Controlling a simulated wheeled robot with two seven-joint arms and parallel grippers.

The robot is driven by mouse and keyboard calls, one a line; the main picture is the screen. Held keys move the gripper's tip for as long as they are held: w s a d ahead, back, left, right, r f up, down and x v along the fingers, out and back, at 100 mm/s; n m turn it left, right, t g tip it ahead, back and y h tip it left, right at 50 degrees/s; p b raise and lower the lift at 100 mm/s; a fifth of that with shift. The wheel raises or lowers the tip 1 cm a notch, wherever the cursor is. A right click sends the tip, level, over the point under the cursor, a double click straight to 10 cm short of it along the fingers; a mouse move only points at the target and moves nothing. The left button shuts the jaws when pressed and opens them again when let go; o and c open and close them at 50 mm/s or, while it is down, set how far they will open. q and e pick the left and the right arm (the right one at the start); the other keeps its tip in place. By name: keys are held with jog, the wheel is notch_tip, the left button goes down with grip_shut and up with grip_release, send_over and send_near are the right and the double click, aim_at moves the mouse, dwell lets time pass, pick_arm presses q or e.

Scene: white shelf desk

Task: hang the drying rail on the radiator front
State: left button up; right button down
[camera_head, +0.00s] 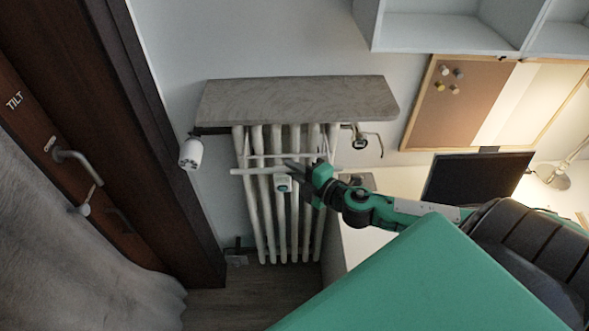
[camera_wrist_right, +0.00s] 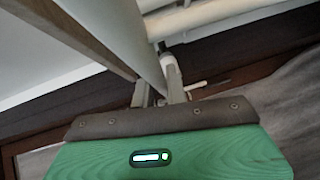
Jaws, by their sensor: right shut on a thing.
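The white drying rail (camera_head: 250,171) is level across the upper front of the white column radiator (camera_head: 280,225), below its shelf. Its long front bar reaches past the columns on the left, and a thinner bar shows just above it. My right gripper (camera_head: 298,169) is shut on the rail, right of its middle, in front of the columns. In the right wrist view, the fingers (camera_wrist_right: 158,95) are close together around a pale bar, with white bars beyond. I cannot tell whether the rail touches or hooks onto the radiator. My left gripper is out of view.
A stone-like shelf (camera_head: 295,100) overhangs the radiator. A white valve head (camera_head: 190,153) is at its left, and pipework (camera_head: 360,140) at its right. A small white device (camera_head: 283,184) sits on the columns below the gripper. A desk with a monitor (camera_head: 475,178) stands right.

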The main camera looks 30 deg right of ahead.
jog(key=c, duration=1.3)
grip_release()
jog(key=shift+s, duration=0.1)
jog(key=shift+b+v, duration=2.2)
jog(key=shift+v, duration=4.65)
